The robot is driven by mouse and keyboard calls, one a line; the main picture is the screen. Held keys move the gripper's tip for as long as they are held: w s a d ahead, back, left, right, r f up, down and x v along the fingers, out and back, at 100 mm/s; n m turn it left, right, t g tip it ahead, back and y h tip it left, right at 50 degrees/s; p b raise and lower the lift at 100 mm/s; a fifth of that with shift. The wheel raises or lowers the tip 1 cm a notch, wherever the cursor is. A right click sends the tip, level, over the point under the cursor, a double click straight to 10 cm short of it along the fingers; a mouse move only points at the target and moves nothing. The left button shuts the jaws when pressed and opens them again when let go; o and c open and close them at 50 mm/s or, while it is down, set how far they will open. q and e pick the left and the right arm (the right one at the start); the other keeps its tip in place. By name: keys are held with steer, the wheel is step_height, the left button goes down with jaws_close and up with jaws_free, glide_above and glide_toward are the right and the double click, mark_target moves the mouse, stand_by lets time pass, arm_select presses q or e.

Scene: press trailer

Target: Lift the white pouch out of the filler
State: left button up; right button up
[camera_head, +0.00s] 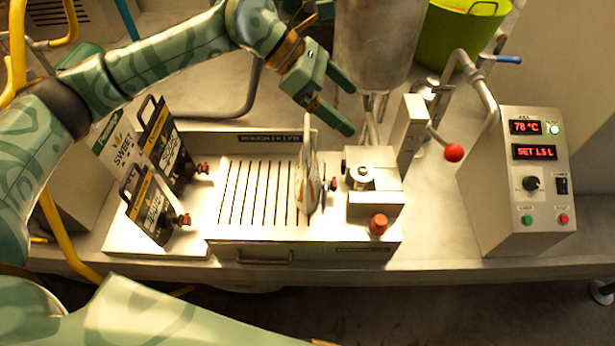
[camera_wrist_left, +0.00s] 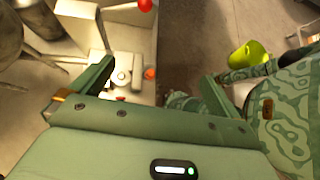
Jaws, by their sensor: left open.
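The white pouch (camera_head: 308,178) stands upright, seen nearly edge-on, at the right end of the slotted tray. It is beside the filler's metal block (camera_head: 374,180), with a small red cap on its right side. Whether it touches the block I cannot tell. My left gripper (camera_head: 350,112) is open and empty, above and to the right of the pouch, in front of the steel hopper. In the left wrist view its two fingers (camera_wrist_left: 157,68) are spread wide, with the filler block (camera_wrist_left: 122,72) beyond them. I cannot make out the pouch there. My right gripper is not in view.
Several dark and white pouches (camera_head: 175,150) stand at the tray's left. The steel hopper (camera_head: 372,50) hangs behind the filler. A lever with a red ball (camera_head: 453,153) and a control box (camera_head: 520,185) reading 78 °C stand to the right. The slotted tray (camera_head: 255,190) is bare in its middle.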

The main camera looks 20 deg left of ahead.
mark_target(307, 124)
arm_select(q)
steer(key=w+a+r+n+y, duration=0.1)
steer(key=w+a+r+y, duration=0.15)
steer(key=a+y, duration=0.7)
steer(key=f+h, duration=0.1)
steer(key=f, duration=0.4)
steer(key=w+d+f+h, duration=0.1)
steer(key=f, duration=0.4)
steer(key=w+d+f+h, duration=0.1)
steer(key=f, duration=0.4)
steer(key=shift+d+h, duration=0.15)
steer(key=shift+h, duration=0.2)
steer(key=c, duration=1.3)
steer(key=shift+w+r+t, duration=0.15)
steer(key=shift+t, duration=0.15)
steer(key=c, duration=0.5)
steer(key=shift+o, duration=0.2)
step_height(307, 124, up, 18)
